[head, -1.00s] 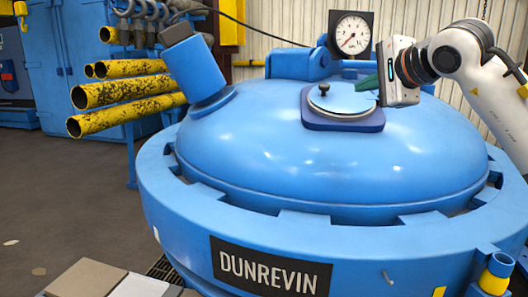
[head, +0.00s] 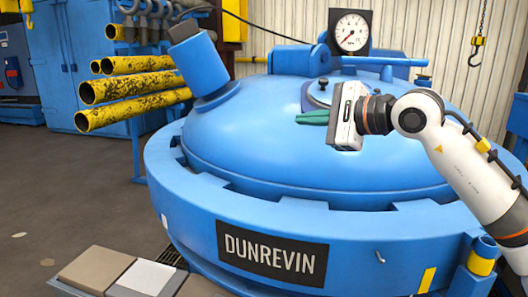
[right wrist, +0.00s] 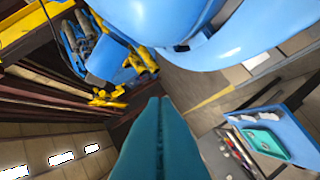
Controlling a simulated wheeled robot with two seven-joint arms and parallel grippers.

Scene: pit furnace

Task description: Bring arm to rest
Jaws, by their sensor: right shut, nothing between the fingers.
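My right arm (head: 465,170) comes in from the right in the head view, white with dark joints. Its gripper (head: 298,118) has green fingers that point left, over the blue furnace lid. The fingers are shut together with nothing between them. In the right wrist view the shut fingers (right wrist: 160,125) fill the lower middle. The gripper hides part of the small hatch (head: 318,92) on the lid. My left gripper is not in view.
The big blue furnace (head: 270,165) with its DUNREVIN plate (head: 272,252) fills the middle. A pressure gauge (head: 351,31) stands behind it. Yellow pipes (head: 135,92) stick out at the left. A hook (head: 475,55) hangs at the back right. Open floor (head: 60,180) lies left.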

